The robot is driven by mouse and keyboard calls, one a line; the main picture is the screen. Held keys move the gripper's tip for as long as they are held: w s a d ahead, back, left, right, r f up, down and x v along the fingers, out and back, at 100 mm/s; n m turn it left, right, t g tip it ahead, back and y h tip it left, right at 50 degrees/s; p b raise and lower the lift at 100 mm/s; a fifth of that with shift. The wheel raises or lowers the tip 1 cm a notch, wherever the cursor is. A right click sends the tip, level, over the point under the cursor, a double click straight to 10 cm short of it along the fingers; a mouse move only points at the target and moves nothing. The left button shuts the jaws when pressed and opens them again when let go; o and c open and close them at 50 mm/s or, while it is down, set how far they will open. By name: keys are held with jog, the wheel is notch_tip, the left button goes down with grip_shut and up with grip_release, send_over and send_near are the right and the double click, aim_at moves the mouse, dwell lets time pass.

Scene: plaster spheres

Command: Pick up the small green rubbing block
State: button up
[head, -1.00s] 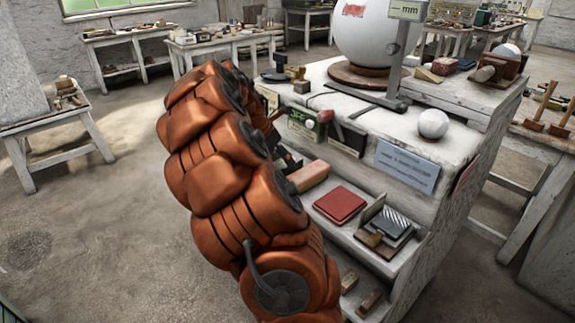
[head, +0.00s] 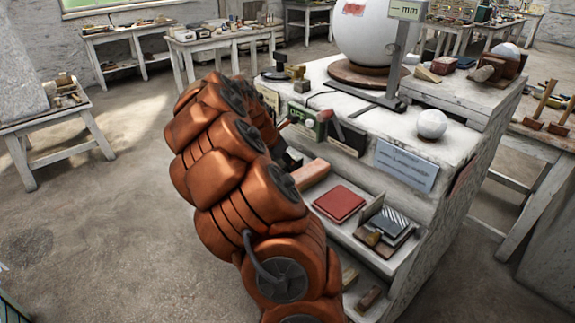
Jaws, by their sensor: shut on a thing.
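My orange arm fills the middle of the head view, and its far end goes out of sight behind its own links at the edge of the plaster-covered workbench (head: 400,125). I cannot make out my gripper or its fingertips. I see no small green rubbing block that I can name for sure. A green box-like device (head: 303,119) with a pale face stands at the bench's front edge, just right of the arm. Whatever lies behind the arm is hidden.
A large white sphere (head: 366,32) rests on a brown round base, beside a measuring stand (head: 400,60). A small white sphere (head: 432,124) sits to the right. The lower shelf holds a red pad (head: 339,203) and a pinkish block (head: 308,172).

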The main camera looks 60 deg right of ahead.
grip_shut()
notch_tip(320, 180, up, 18)
jog(key=b, duration=0.2)
dwell(0.6)
